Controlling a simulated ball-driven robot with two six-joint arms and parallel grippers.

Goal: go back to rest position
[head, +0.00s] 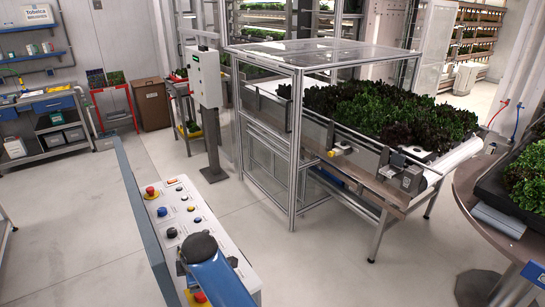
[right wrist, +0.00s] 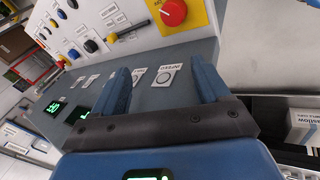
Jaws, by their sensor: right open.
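My right gripper (right wrist: 160,68) shows in the right wrist view with its two blue fingers apart. I see nothing held between them. Behind the fingers is a grey control panel face (right wrist: 195,45), with a round labelled plate showing in the gap. I cannot tell how far the fingertips are from it. In the head view a blue arm link of mine with a dark grey joint covers the near part of the control panel (head: 205,215). No gripper is visible there, and my left gripper is not in view.
A red emergency knob (right wrist: 173,12) on a yellow plate is beyond the fingers. In the head view a framed conveyor (head: 297,130) with lettuce stands behind the panel. A round-edged table (head: 470,195) is at right. The floor (head: 70,220) at left is clear.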

